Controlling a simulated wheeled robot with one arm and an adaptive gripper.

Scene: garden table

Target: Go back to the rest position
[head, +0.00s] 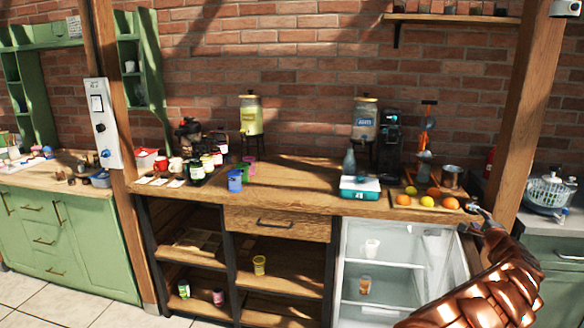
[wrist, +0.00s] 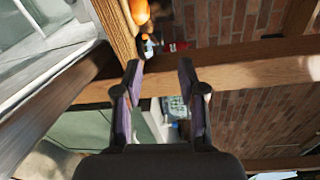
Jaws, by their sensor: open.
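My gripper (head: 480,212) is at the right end of the wooden counter (head: 290,180), close to its edge, with my copper-coloured arm reaching up from the lower right. In the wrist view my gripper (wrist: 159,70) has its two fingers apart with nothing between them. Beyond the fingertips is a wooden post (wrist: 225,68), with an orange fruit (wrist: 139,12) at the top. Whether the gripper touches the counter edge cannot be told.
A cutting board with oranges and lemons (head: 428,203) lies just left of my gripper. An open glass-doored fridge (head: 385,265) is below. A wooden post (head: 520,110) rises at the right, beside a dish rack (head: 550,192). The counter's middle is mostly clear.

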